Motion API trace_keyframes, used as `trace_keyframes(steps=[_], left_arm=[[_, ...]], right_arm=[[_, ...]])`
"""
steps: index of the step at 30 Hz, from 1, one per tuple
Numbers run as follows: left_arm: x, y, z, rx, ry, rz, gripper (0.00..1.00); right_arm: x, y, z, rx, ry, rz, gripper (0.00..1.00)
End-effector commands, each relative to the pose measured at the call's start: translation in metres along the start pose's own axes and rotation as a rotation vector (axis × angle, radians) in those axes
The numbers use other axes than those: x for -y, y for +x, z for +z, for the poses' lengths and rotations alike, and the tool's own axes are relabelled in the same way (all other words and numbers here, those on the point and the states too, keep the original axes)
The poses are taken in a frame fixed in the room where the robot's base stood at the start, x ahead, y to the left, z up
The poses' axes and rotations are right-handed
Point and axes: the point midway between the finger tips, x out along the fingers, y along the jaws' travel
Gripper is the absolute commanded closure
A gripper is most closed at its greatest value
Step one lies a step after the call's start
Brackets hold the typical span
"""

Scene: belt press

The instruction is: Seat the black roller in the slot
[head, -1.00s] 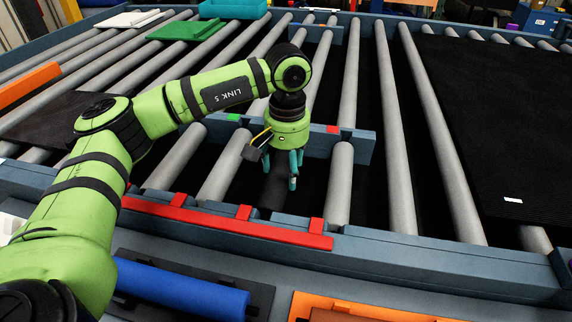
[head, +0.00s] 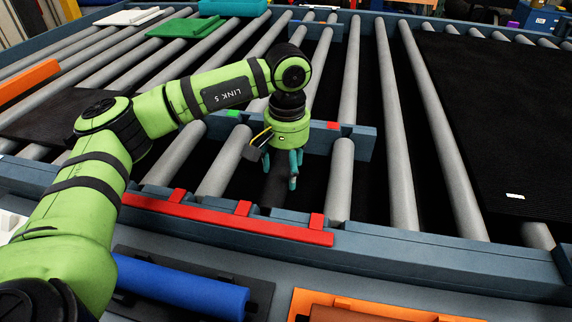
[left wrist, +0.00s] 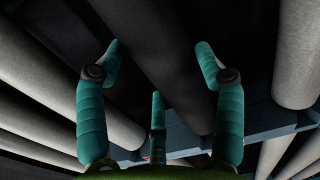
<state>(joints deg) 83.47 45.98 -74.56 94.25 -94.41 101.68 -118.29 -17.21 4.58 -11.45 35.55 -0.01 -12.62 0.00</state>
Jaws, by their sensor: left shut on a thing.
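The black roller (head: 276,187) lies between grey rollers, its near end by the front rail. My left gripper (head: 283,170) reaches down over it from above, with teal fingers around it. In the left wrist view, the dark roller (left wrist: 160,70) runs diagonally between the fingers of my left gripper (left wrist: 158,50), which is shut on it. The slot is the gap between the front rail (head: 390,240) and the crossbeam (head: 316,142). The roller's ends and their seats are too dark or covered to tell whether it sits in or just above the slot. My right gripper is not in view.
A red strip (head: 230,223) with raised tabs runs along the front rail. A grey roller (head: 339,180) lies close on the right. A blue roller (head: 180,287) and an orange tray (head: 385,306) lie in front. A black sheet (head: 490,120) covers rollers at right.

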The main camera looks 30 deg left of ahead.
Motion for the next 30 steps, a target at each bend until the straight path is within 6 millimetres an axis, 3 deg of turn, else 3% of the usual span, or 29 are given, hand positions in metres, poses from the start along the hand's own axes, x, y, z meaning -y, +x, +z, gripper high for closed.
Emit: trace_keyframes(steps=[1,3,13,17,30], left_arm=[[0.000,-0.001,0.000,-0.001,0.000,0.001,0.23],[0.000,0.000,0.000,-0.001,0.000,0.001,0.04],[0.000,0.002,0.001,0.005,0.000,-0.003,0.04],[0.000,-0.005,0.000,0.001,0.000,0.000,0.04],[-0.001,-0.092,0.000,-0.003,0.000,0.001,0.04]], right_arm=[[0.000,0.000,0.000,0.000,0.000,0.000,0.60],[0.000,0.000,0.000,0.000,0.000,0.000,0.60],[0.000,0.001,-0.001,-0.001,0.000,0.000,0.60],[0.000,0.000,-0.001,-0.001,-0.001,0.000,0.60],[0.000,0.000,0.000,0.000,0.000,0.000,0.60]])
